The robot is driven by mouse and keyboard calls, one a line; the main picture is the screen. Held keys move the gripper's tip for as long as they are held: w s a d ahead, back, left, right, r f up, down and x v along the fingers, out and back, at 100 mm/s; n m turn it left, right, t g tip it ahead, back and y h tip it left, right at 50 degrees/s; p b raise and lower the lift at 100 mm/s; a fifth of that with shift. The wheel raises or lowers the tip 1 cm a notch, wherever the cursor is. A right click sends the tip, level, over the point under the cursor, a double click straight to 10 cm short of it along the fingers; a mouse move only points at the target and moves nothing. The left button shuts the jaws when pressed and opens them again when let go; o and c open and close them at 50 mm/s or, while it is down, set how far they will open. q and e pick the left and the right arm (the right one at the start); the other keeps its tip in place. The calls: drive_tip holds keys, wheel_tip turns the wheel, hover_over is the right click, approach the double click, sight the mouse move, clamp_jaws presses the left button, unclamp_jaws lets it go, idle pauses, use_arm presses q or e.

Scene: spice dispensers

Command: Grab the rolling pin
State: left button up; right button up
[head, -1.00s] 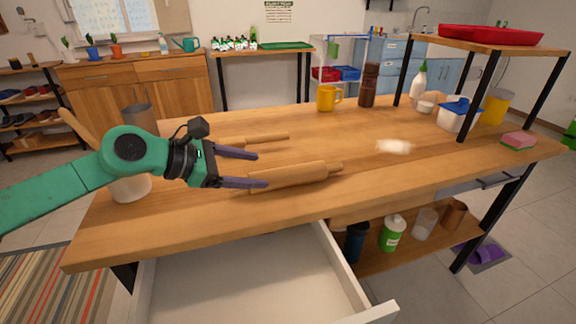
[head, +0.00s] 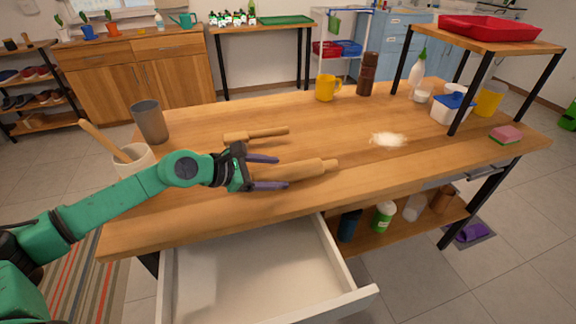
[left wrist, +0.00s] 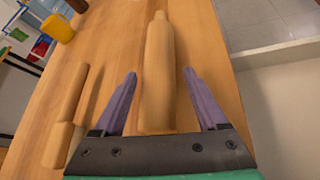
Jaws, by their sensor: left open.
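A wooden rolling pin (head: 294,170) lies on the wooden table, its right handle pointing to the right. My left gripper (head: 277,172) is open at its left end, with purple fingers. In the left wrist view the rolling pin (left wrist: 158,80) lies lengthwise, its near end between the two spread fingers (left wrist: 160,100). Gaps show between it and both fingers. Its near handle is hidden behind the gripper's palm. My right gripper is not in view.
A second wooden tool (head: 256,134) lies just behind the rolling pin. A grey cup (head: 149,122) and a pale pot (head: 130,163) with a wooden handle stand at the left. White powder (head: 388,139) lies to the right. An open white drawer (head: 262,270) juts out below the front edge.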

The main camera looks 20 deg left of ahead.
sight(277, 172)
use_arm(q)
drive_tip(key=x, duration=0.3)
drive_tip(key=shift+w+r+p, duration=0.1)
drive_tip(key=shift+r+p, duration=0.05)
drive_tip(key=shift+p, duration=0.2)
drive_tip(key=shift+w+d+f, duration=0.1)
drive_tip(key=shift+w+f, duration=0.05)
drive_tip(key=shift+f, duration=0.2)
clamp_jaws()
drive_tip(key=shift+r, duration=0.1)
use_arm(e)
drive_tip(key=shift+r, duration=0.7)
